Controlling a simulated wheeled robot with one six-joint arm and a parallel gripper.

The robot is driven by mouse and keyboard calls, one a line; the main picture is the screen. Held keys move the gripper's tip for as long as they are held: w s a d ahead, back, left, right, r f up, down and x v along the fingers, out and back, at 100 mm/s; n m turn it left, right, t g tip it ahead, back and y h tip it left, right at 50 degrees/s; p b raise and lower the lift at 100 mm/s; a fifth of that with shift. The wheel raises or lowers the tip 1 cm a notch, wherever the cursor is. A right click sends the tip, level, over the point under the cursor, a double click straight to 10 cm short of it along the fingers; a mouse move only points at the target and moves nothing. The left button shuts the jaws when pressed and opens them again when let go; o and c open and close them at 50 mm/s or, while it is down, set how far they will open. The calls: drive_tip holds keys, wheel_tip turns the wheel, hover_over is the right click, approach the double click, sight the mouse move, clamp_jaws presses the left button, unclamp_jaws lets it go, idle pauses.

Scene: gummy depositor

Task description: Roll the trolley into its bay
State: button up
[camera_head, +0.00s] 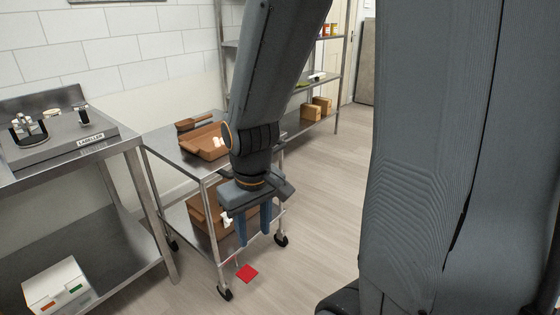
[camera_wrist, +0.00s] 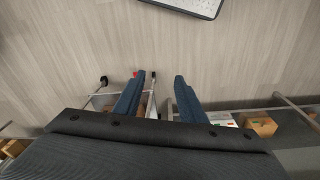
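The trolley (camera_head: 178,152) is a two-shelf metal cart on dark casters, standing upright between the labeller bench and the back shelving. Brown trays and small tan items sit on its shelves. My gripper (camera_head: 253,238) points down in front of the trolley's near right side, hiding part of its frame. Its two blue fingers are apart. In the wrist view my gripper (camera_wrist: 162,76) is also open, with part of the trolley frame (camera_wrist: 120,92) behind its left finger. I cannot tell whether they touch.
The labeller bench (camera_head: 62,174) stands at the left, with a white box (camera_head: 57,288) low down. Metal shelving (camera_head: 338,85) with brown boxes (camera_head: 311,112) stands behind the trolley. The wooden floor (camera_head: 325,200) to its right is clear. My own body hides the far right.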

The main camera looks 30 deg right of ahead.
drive_tip(key=w+d+f+n+t+b, duration=0.3)
drive_tip(key=w+d+n+t+b, duration=0.2)
drive_tip(key=w, duration=0.8)
drive_tip(key=w+d+f+n+t+b, duration=0.3)
drive_tip(key=w+d+n+t+b, duration=0.2)
drive_tip(key=w+d, duration=0.4)
drive_tip(key=w+d+f+n+t+b, duration=0.4)
drive_tip(key=w+d+n, duration=0.3)
drive_tip(key=w, duration=1.2)
drive_tip(key=shift+d+t+h+b, duration=0.3)
drive_tip(key=shift+d+t+b, duration=0.15)
drive_tip(key=shift+d, duration=0.1)
clamp_jaws()
